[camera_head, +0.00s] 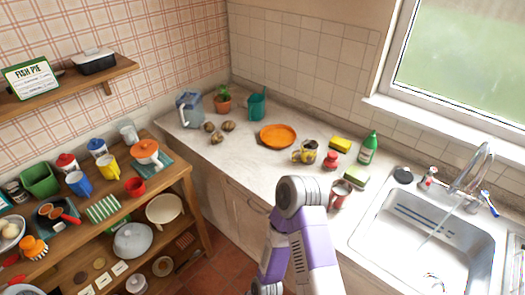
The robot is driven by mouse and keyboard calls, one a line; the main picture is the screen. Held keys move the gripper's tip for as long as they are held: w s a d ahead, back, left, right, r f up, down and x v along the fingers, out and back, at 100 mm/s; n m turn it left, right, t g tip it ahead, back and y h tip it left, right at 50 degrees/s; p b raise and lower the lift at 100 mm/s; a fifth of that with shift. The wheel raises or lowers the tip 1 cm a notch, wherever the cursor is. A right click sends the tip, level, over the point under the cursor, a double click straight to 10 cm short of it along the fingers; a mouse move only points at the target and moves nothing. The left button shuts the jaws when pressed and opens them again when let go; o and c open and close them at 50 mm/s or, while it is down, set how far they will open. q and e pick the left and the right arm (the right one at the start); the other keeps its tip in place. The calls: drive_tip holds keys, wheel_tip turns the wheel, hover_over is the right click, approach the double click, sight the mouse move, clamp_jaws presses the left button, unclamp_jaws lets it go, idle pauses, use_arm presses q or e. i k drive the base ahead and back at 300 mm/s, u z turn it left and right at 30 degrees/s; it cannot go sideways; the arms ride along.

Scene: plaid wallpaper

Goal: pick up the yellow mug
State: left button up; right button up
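A yellow mug (108,168) stands on the top of the wooden shelf unit at the left, to the right of a blue mug (77,183). A purple and white link of one of my arms rises from the bottom middle, in front of the counter edge. Neither of my grippers shows, so their state is hidden.
The sink (425,235) is at the right with water running. Containers crowd the shelf unit (178,172). The counter's front left is clear.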

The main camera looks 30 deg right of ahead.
sight(310, 149)
drive_tip(key=u, duration=1.25)
drive_tip(key=i, duration=1.15)
drive_tip(key=z, duration=4.05)
